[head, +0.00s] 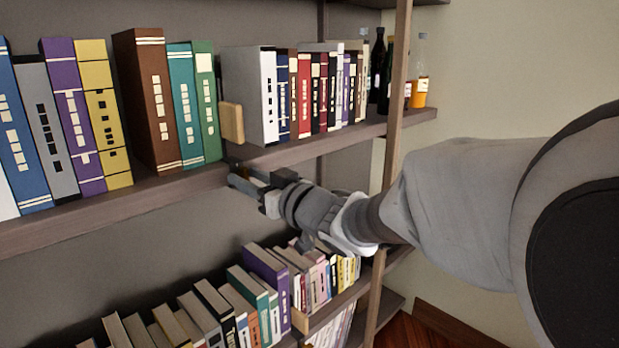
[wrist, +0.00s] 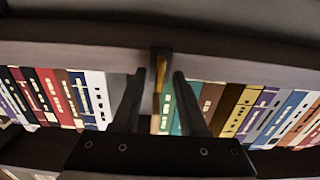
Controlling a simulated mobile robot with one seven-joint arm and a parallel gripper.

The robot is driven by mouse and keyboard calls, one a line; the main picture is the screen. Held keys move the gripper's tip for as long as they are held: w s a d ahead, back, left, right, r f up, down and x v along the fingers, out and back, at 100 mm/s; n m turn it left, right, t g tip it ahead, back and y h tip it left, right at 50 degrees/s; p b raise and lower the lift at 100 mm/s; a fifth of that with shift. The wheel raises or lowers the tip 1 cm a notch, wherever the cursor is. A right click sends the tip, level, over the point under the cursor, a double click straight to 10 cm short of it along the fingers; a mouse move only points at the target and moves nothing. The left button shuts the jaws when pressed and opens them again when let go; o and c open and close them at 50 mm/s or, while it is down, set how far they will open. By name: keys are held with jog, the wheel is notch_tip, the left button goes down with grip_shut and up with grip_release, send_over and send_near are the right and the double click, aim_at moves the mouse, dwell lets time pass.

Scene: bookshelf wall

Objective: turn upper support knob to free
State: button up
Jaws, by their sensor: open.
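The upper support knob seems to be the narrow yellow piece (wrist: 162,72) on a dark bracket at the shelf's front edge in the wrist view. It lies between my two fingertips, with a visible gap to the right finger; contact with the left finger is hard to tell. My gripper (wrist: 163,78) is open and appears empty. In the head view my gripper (head: 246,182) is just below the upper shelf board (head: 150,197), near the break between the two book rows. The knob is mostly hidden there by my fingers and wrist.
A tan block (head: 231,123) stands at the end of the right book row (head: 300,95). The left row ends with a green book (head: 207,110). Lower books (head: 225,305) stand beneath my arm. A wooden post (head: 393,130), bottles (head: 377,65) and an orange jar (head: 419,92) are at right.

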grip_shut()
jog(key=shift+f, duration=0.1)
dwell(0.3)
jog(key=n+b, duration=0.2)
jog(key=n, duration=0.6)
jog(key=n+b, duration=0.3)
jog(key=n, duration=0.6)
jog(key=shift+s+a+f+n, duration=0.1)
jog(key=shift+s+f+n, duration=0.1)
jog(key=shift+n, duration=0.1)
dwell(0.4)
grip_release()
